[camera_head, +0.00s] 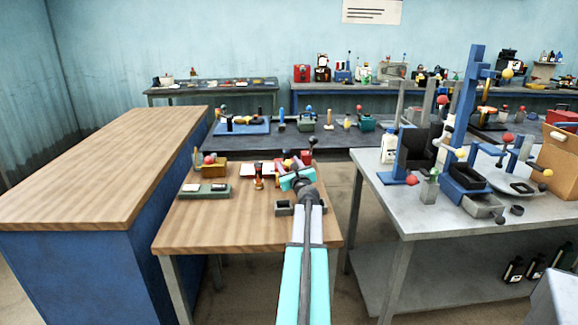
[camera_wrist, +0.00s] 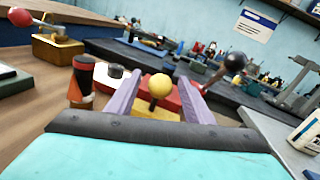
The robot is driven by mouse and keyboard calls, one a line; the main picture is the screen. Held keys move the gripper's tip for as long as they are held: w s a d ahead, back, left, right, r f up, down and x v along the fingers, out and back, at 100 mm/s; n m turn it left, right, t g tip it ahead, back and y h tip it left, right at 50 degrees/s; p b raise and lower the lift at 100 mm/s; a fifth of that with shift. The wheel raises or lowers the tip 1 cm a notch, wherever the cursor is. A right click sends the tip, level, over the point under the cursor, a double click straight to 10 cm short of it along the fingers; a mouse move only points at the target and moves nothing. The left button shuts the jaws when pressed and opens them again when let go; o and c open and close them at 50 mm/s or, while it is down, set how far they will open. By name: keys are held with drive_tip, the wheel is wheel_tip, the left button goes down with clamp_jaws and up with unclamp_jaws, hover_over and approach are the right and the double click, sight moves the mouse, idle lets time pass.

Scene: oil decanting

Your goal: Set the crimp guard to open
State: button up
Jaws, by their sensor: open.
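A red device (camera_wrist: 190,98) with a yellow ball knob (camera_wrist: 158,84) on a short dark stem stands ahead on the wooden table. It may be the crimp guard, but I see no label to confirm this. A lever with a black ball (camera_wrist: 235,62) rises at its right. In the head view the red device (camera_head: 306,157) is partly hidden behind my gripper (camera_head: 293,172). My gripper, with purple fingers in the wrist view (camera_wrist: 161,78), is open. The yellow knob appears between the fingers; I cannot tell whether they touch it.
A black-and-orange bottle-like item (camera_wrist: 82,82) stands close left of the fingers. A yellow box with a red-knobbed lever (camera_head: 213,168) and a green tray (camera_head: 203,190) are farther left. A grey open box (camera_head: 285,208) is near my arm. The metal bench (camera_head: 400,215) is right, across a gap.

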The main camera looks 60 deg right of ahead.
drive_tip(key=b+v, duration=0.1)
drive_tip(key=v, duration=1.2)
drive_tip(key=shift+s+a, duration=0.2)
drive_tip(key=shift+s, duration=0.05)
idle(0.7)
